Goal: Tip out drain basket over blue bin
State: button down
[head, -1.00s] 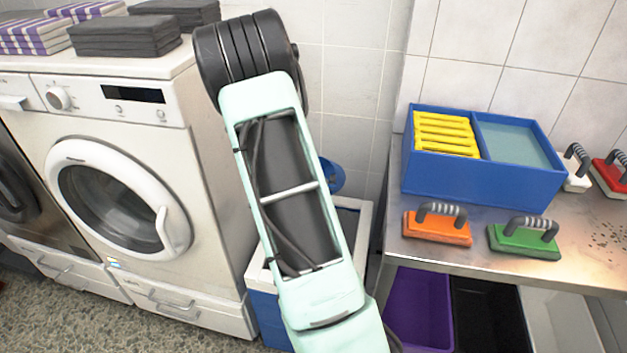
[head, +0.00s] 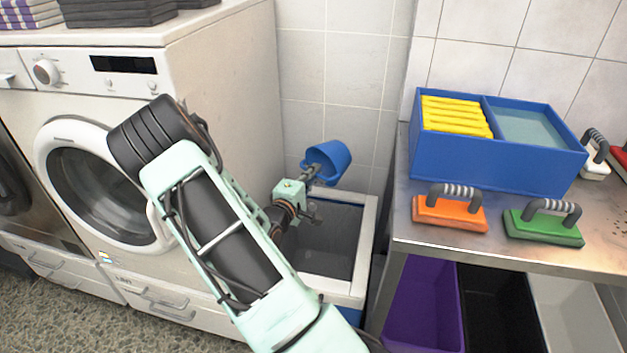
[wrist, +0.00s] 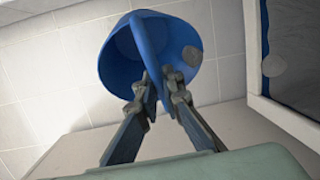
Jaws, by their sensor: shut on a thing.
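The blue drain basket (head: 328,160) is held up near the tiled wall, above the back left of the bin, tilted with its mouth turned sideways. My gripper (head: 313,178) is shut on it. In the wrist view, my gripper (wrist: 157,88) pinches the blue strip across the mouth of the basket (wrist: 122,62). A grey lump (wrist: 192,58) shows at the basket's right rim. The blue bin (head: 368,225) with a pale rim and dark inside stands on the floor between the washing machine and the table. Its dark inside also shows in the wrist view (wrist: 295,45).
A white washing machine (head: 215,85) stands close on the left. A steel table (head: 400,215) on the right bears a blue divided box (head: 490,170), an orange brush (head: 448,212) and a green brush (head: 543,226). Purple, black and grey tubs stand below.

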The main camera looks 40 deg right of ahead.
jog(key=shift+d+f+n+t+h+b, duration=0.1)
jog(key=shift+f+n+t+h+b, duration=0.35)
jog(key=shift+b, duration=1)
jog(key=shift+f+n+t+h+b, duration=0.15)
jog(key=shift+h+b, duration=0.5)
jog(key=shift+b, duration=1.15)
jog(key=shift+r+t+h+b, duration=0.1)
jog(key=shift+t+h+b, duration=0.35)
jog(key=shift+b, duration=0.25)
jog(key=shift+w+r+y+p, duration=0.1)
jog(key=shift+r+y+p, duration=0.15)
jog(key=shift+p, duration=0.25)
